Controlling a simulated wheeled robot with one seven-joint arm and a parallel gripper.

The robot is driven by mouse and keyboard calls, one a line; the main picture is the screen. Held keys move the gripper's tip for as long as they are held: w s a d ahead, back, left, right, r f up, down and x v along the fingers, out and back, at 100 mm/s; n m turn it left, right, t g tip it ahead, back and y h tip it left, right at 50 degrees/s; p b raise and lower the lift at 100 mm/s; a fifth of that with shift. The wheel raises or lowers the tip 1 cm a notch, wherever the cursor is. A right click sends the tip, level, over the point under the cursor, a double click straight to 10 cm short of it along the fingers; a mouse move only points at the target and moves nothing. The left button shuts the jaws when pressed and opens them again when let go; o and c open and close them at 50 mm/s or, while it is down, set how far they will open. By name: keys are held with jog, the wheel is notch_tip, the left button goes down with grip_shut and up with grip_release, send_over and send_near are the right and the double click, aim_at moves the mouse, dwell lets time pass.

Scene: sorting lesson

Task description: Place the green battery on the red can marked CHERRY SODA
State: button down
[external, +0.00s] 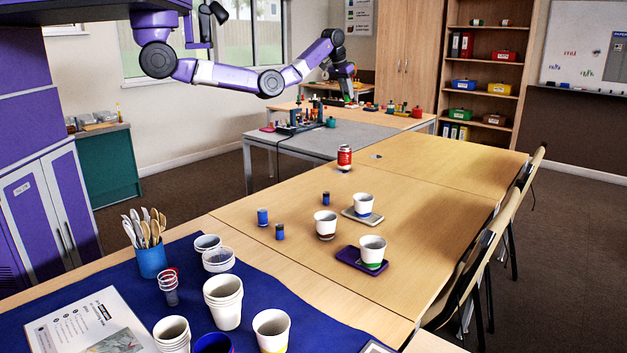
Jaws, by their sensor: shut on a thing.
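The red can (345,160) stands upright on the wooden table, near its far left side. It has a pale band, but its lettering is too small to read. My gripper (348,98) is at the far end of my outstretched arm, pointing down above the back table. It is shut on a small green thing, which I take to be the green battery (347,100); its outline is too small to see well. In the picture my gripper is above and beyond the can, apart from it.
Small blue-and-dark batteries (263,217) stand on the wooden table (420,190). White cups (373,251) stand nearby, some on phones or small pads. The table around the can is mostly clear.

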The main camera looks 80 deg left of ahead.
jog(key=shift+s+a+f+n, duration=0.15)
jog(key=shift+a+f+n, duration=0.25)
jog(key=shift+f, duration=0.05)
send_near(345, 146)
jog(key=w+f, duration=0.1)
jog(key=w+a+f, duration=0.1)
jog(key=f, duration=0.1)
jog(key=w+a+f, duration=0.1)
jog(key=shift+f, duration=0.2)
jog(key=shift+f, duration=0.15)
jog(key=c, duration=1.2)
grip_release()
jog(key=shift+c, duration=0.2)
jog(key=shift+r, duration=0.35)
jog(key=v, duration=1.1)
jog(key=shift+d+r+p, duration=0.15)
jog(key=shift+r+p, duration=0.2)
